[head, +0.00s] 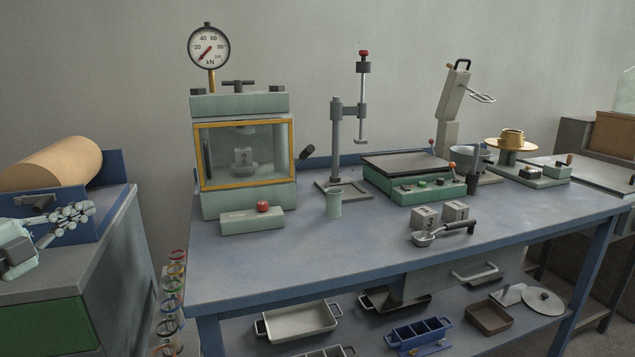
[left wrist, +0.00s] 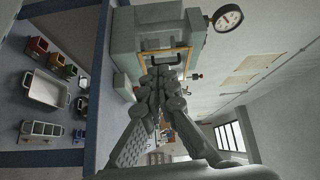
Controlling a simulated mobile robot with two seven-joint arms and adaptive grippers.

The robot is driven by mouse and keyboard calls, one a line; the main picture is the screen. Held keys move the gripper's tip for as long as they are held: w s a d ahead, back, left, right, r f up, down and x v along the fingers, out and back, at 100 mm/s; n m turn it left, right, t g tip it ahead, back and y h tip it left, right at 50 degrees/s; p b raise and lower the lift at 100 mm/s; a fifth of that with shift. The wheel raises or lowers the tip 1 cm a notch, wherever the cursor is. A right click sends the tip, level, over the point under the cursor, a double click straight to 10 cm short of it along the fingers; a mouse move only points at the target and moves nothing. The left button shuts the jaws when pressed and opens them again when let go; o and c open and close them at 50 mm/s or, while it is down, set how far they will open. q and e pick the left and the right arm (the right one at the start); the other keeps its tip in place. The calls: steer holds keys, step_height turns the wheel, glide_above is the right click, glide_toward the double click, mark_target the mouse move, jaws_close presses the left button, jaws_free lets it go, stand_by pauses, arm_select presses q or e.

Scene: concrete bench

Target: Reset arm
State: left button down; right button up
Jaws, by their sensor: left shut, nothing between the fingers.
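My left gripper (head: 84,209) is at the far left of the head view, in front of the blue frame around the tan roll. Its fingers are together and empty. In the left wrist view its fingers (left wrist: 165,76) come together in front of the green press, with nothing visible between them. Most of my left arm is outside the head view. My right gripper is not in view.
The blue bench (head: 330,246) holds the press with its gauge (head: 208,48), a scoop (head: 440,234), numbered cubes and a green scale box (head: 415,187). Trays (head: 299,322) fill the lower shelf. The bench's front left is clear.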

arm_select(q)
steer(key=s+a+f+n+g+y, duration=0.15)
steer(key=s+f+n, duration=0.25)
steer(key=f, duration=0.8)
steer(key=s+f+n+g+y, duration=0.25)
steer(key=s+f+n, duration=0.2)
steer(key=f, duration=0.85)
steer(key=s+a+f+n+g+y, duration=0.1)
steer(key=s+f+n+g+y, duration=0.3)
steer(key=f, duration=0.8)
steer(key=s+a+f+n+g+y, duration=0.25)
steer(key=s+f+g, duration=0.45)
steer(key=s+f, duration=1.05)
steer(key=s+d+f+n+h, duration=0.1)
steer(key=d+f+h, duration=0.1)
steer(key=d, duration=0.9)
steer(key=s+d+f+n+h, duration=0.1)
steer(key=d+f, duration=0.3)
steer(key=d, duration=0.7)
steer(key=shift+d+f+n+h, duration=0.2)
steer(key=shift+n+h, duration=0.4)
steer(key=shift+h, duration=0.05)
